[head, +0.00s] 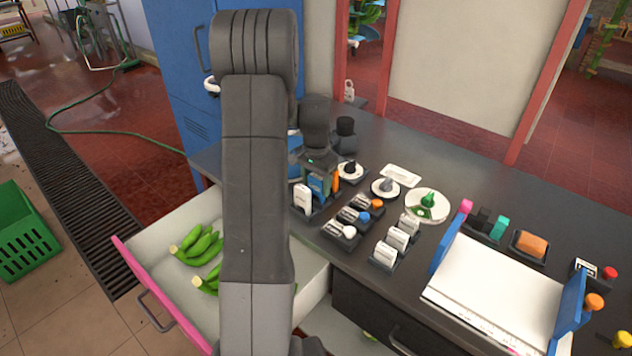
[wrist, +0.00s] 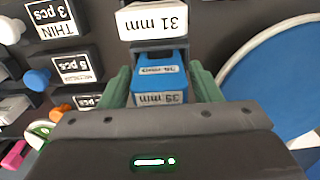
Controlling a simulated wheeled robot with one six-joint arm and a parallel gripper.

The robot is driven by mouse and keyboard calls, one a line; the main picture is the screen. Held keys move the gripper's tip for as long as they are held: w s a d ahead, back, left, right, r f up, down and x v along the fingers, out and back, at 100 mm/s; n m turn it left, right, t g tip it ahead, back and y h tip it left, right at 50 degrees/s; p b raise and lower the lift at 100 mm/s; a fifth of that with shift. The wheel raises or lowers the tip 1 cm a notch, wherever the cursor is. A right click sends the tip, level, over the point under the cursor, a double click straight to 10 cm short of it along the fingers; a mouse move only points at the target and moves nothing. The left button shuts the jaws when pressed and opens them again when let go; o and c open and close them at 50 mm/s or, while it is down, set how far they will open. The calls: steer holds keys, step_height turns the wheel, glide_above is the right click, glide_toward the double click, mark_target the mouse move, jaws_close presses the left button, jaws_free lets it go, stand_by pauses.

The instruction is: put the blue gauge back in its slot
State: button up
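The blue gauge (wrist: 160,72), labelled 39 mm, stands between the two green fingers of my gripper (wrist: 161,88), which press close on both its sides. In the head view my gripper (head: 319,168) reaches down over the gauge rack (head: 300,211) on the dark counter, with the blue gauge (head: 317,186) below it. A white gauge (wrist: 152,21) marked 31 mm stands in the rack beside the blue one; it shows in the head view too (head: 302,198). An orange gauge (head: 335,181) is on the other side. The blue gauge's lower end is hidden, so its seating is unclear.
Small labelled holders (head: 354,215) with coloured knobs stand to the right, with white card blocks (head: 397,238) nearby. A round white plate (head: 440,209) lies further right. An open drawer (head: 307,291) with green bananas (head: 199,246) is below left. A blue cabinet (head: 180,70) stands behind.

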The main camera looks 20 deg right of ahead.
steer(key=shift+o, duration=1.1)
steer(key=shift+r, duration=0.1)
step_height(320, 180, up, 14)
steer(key=b, duration=0.1)
step_height(320, 180, down, 14)
steer(key=shift+f+p, duration=0.1)
steer(key=shift+p, duration=0.45)
steer(key=shift+r, duration=0.4)
steer(key=shift+f, duration=0.15)
